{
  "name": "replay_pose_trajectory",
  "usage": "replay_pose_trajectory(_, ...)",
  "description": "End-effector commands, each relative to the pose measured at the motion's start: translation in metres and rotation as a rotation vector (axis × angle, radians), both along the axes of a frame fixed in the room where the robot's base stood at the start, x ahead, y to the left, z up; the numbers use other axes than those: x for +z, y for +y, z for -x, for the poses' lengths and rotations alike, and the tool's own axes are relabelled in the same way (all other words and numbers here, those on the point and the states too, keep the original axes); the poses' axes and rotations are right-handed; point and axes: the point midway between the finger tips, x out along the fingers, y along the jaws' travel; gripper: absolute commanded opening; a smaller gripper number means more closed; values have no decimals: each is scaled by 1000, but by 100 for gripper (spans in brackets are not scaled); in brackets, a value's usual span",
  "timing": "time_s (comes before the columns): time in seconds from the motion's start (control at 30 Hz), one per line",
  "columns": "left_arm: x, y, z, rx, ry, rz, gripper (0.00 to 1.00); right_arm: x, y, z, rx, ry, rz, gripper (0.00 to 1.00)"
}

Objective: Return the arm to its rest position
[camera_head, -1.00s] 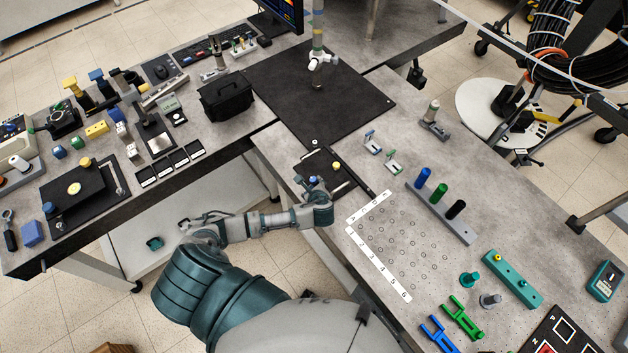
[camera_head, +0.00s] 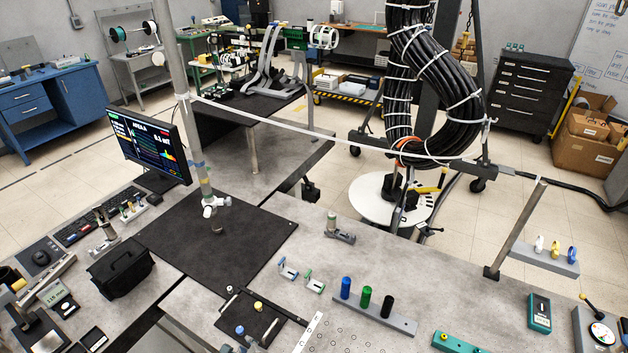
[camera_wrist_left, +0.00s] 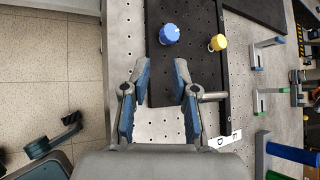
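My left gripper (camera_wrist_left: 161,82) is open and empty in the left wrist view. On that plate stand a blue knob (camera_wrist_left: 169,33), ahead of the fingertips, and a yellow knob (camera_wrist_left: 217,42) to the right. In the head view the dark plate (camera_head: 268,328) is at the bottom, with the yellow knob (camera_head: 258,306) and blue knob (camera_head: 240,330). Most of my left arm lies below the head picture. My right gripper is in neither view.
A rail with blue, green and black cylinders (camera_head: 365,299) stands right of the plate. A black mat (camera_head: 215,245), black bag (camera_head: 121,268) and monitor (camera_head: 149,143) are further left. A thick cable coil (camera_head: 435,85) hangs behind the table. Floor shows left of the gripper.

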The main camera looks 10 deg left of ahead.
Motion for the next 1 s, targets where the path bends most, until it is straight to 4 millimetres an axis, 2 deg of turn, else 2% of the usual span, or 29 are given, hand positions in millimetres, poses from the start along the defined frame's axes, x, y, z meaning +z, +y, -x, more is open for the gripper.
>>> replay_pose_trajectory(0.07, -5, -9, 10, 29, 2, 71, 27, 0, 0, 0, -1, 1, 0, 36)
replay_pose_trajectory(0.17, -15, -32, 37, 148, -3, 290, 27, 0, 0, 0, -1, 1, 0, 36)
replay_pose_trajectory(0.23, -21, -49, 63, 292, -8, 494, 27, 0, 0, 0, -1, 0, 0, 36)
replay_pose_trajectory(0.33, -24, -61, 96, 519, -21, 738, 27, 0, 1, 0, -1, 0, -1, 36)
replay_pose_trajectory(0.5, -23, -63, 136, 848, -53, 995, 27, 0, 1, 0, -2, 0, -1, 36)
replay_pose_trajectory(0.83, -17, -42, 202, 1391, -153, 1248, 27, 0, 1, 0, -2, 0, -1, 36)
replay_pose_trajectory(0.87, -20, -40, 204, 1422, -160, 1256, 27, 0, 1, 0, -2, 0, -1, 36)
replay_pose_trajectory(1.0, -61, -43, 192, 1412, -144, 1237, 27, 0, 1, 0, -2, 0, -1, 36)
